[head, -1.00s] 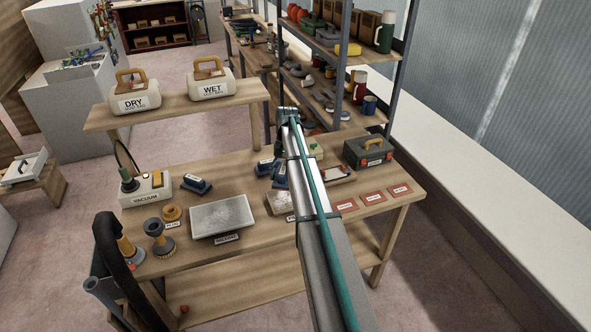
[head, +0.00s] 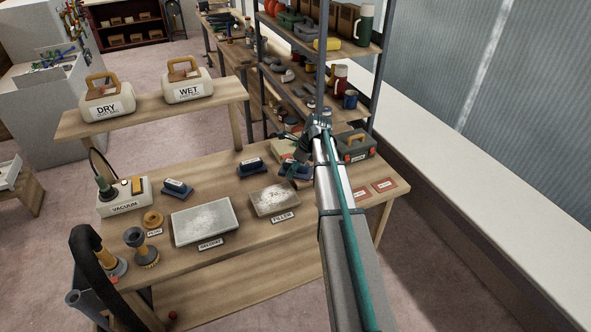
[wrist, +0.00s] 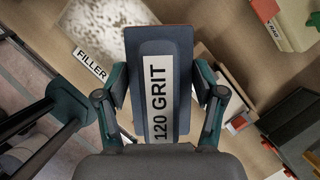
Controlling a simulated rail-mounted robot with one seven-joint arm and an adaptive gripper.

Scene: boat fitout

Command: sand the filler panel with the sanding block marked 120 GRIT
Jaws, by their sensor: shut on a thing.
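The sanding block marked 120 GRIT (wrist: 158,100) is dark blue with a white label and fills the middle of the wrist view. My gripper (wrist: 160,88) is shut on it, with a finger on each long side. In the head view the held block (head: 295,171) is at the back right of the filler panel (head: 273,201), partly covered by my gripper (head: 293,160). The filler panel is tan-grey with whitish patches and has a FILLER label (head: 283,217) at its front. The label also shows in the wrist view (wrist: 90,62), left of the block.
Two other blue blocks, a left one (head: 178,190) and a middle one (head: 251,168), rest on the bench. The gelcoat panel (head: 205,222) is left of the filler panel. A vacuum (head: 124,196) stands far left, a toolbox (head: 357,146) back right. Red sheets (head: 385,185) lie at the right.

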